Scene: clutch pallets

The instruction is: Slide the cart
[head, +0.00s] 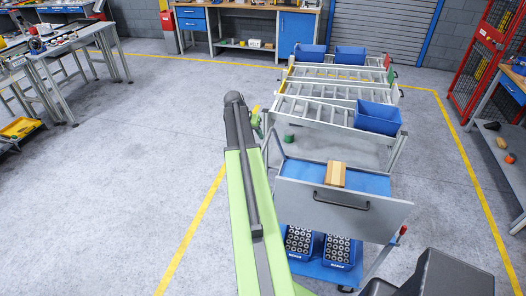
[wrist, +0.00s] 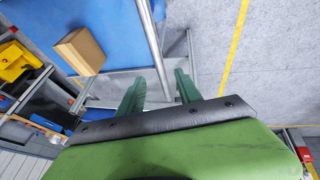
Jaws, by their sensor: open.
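The cart (head: 345,205) stands at the right of the head view, with a blue top, a grey front panel with a dark handle, and a lower shelf. A wooden block lies on its top and shows in the wrist view (wrist: 80,51). My gripper (wrist: 160,88) is open, its two green fingers apart. A grey metal tube (wrist: 152,40) runs down beside the blue top and ends in the picture between the fingers. I cannot tell whether they touch it. In the head view my gripper is mostly hidden behind my arm, near the cart's far left corner.
Sloped roller racks (head: 335,90) with blue bins (head: 377,117) stand just behind the cart. Blue bins of parts (head: 338,250) sit on its lower shelf. A workbench (head: 60,45) stands far left, a red cage (head: 485,50) far right. The floor (head: 120,170) at left is clear.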

